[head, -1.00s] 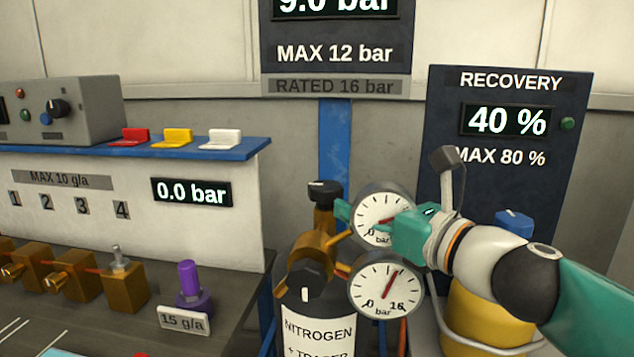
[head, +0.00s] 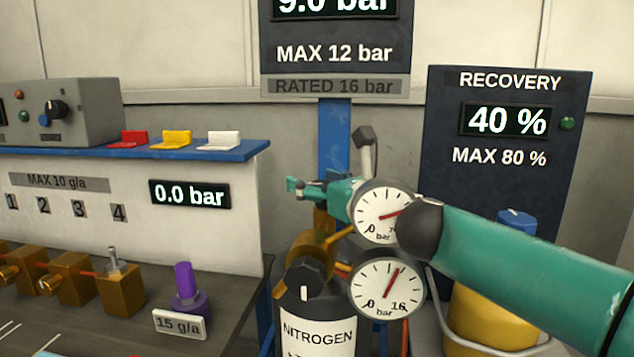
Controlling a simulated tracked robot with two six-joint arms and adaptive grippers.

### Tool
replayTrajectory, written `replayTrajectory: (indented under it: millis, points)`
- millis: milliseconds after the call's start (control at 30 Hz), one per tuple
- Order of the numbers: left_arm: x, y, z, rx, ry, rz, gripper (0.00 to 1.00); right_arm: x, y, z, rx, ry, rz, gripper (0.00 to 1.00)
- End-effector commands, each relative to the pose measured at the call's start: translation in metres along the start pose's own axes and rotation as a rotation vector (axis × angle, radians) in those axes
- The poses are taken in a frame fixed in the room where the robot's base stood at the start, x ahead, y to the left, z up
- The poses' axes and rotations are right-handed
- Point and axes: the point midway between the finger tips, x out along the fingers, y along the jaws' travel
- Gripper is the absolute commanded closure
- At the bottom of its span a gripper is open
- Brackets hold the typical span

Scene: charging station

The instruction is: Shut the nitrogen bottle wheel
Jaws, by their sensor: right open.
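The nitrogen bottle (head: 318,345) stands at the lower middle of the head view, with its label partly cut off by the bottom edge. Its brass valve (head: 322,218) rises behind two round gauges. The black wheel on top of the valve is hidden behind my right gripper (head: 294,188). That gripper is teal, open, and points left at the height of the wheel. I cannot tell whether it touches the wheel. A black knob with a white mark (head: 304,285) sits on the brass regulator below. My left gripper is not in view.
The upper gauge (head: 381,216) and lower gauge (head: 385,289) stand close by my right arm. A yellow cylinder (head: 475,315) with a blue top is at the right. A bench with brass valves (head: 120,292) and a purple knob (head: 186,285) lies at the left.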

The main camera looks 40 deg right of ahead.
Motion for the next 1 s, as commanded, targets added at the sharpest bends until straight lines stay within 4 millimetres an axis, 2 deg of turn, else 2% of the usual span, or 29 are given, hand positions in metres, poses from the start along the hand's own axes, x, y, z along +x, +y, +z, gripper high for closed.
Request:
replayTrajectory:
  millis: [33, 333, 667, 1000]
  points:
    - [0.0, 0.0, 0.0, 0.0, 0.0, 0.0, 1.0, 0.0, 0.0, 0.0, 0.0, 0.0, 0.0, 0.27]
    - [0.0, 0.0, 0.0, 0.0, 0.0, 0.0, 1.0, -0.001, -0.001, 0.0, 0.0, 0.0, -0.001, 0.77]
    - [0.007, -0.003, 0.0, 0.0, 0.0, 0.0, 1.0, -0.001, -0.001, -0.002, 0.0, -0.001, -0.048, 0.78]
    - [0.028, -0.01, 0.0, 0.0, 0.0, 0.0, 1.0, -0.001, -0.003, -0.004, 0.0, -0.001, -0.249, 0.78]
